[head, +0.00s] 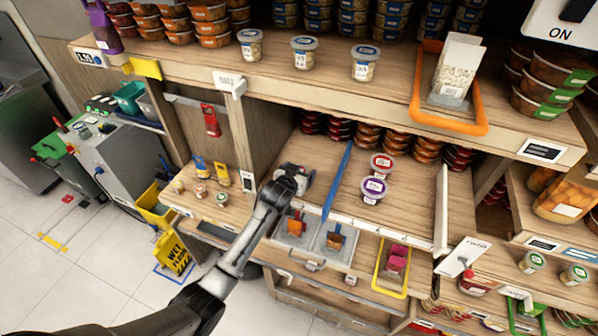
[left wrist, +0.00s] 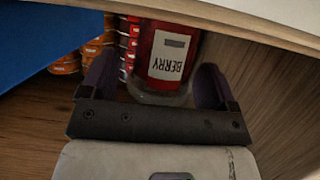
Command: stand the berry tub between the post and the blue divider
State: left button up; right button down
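The berry tub (left wrist: 165,60) is red with a white BERRY label, which reads upside down in the left wrist view. It stands between the two fingers of my left gripper (left wrist: 155,88). A narrow gap shows beside the left finger, and the right finger is close to the tub. In the head view my left gripper (head: 293,178) is in the middle bay, between the wooden post (head: 243,140) and the blue divider (head: 337,180). There the gripper largely hides the tub. The blue divider (left wrist: 40,30) is at upper left in the wrist view. My right gripper is not in view.
Stacked red tubs (left wrist: 130,35) are behind the berry tub. A wooden wall (left wrist: 265,90) is close on the wrist view's right. Small trays (head: 296,228) hang in front.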

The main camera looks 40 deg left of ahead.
pick_arm(q)
jog(key=shift+o, duration=0.5)
jog(key=shift+r, duration=0.15)
jog(key=shift+s+r, duration=0.1)
jog(key=shift+s, duration=0.05)
jog(key=b+v, duration=0.1)
jog(key=v, duration=1.1)
jog(key=s+d+f+m+g+h, duration=0.1)
jog(key=s+d+f+g, duration=0.1)
jog(key=s+d+f, duration=0.4)
jog(key=s+d+f+m+g+h, duration=0.1)
jog(key=s+d+f+m+g, duration=0.15)
jog(key=s+f, duration=0.4)
jog(key=s+d+m+g+h, duration=0.1)
jog(key=s+d+g, duration=0.1)
jog(key=s, duration=0.7)
jog(key=s+d+f+g+h, duration=0.1)
jog(key=s+d+g, duration=0.2)
jog(key=s, duration=0.7)
jog(key=shift+s+d+f+m, duration=0.35)
jog(key=shift+d, duration=0.65)
jog(key=shift+r, duration=0.1)
notch_tip(320, 180, up, 3)
jog(key=p, duration=0.3)
